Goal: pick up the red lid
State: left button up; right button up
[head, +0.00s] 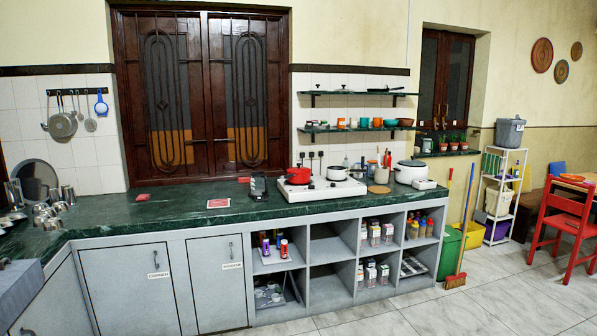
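Several red things lie on the dark green counter in the head view, and I cannot tell for sure which is the red lid. A small flat red piece (143,197) lies left of centre on the counter. Another small red piece (244,180) lies near the wall, below the window. Neither of my grippers shows in this view.
The green counter (180,215) has free room in its front middle. A red and white card (218,203), a black stand (259,187), the white stove (322,189) and a white cooker (410,172) are on it. Metal cups (45,213) crowd the left corner.

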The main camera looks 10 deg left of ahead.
aim_at(298, 169)
jog(key=i, duration=2.25)
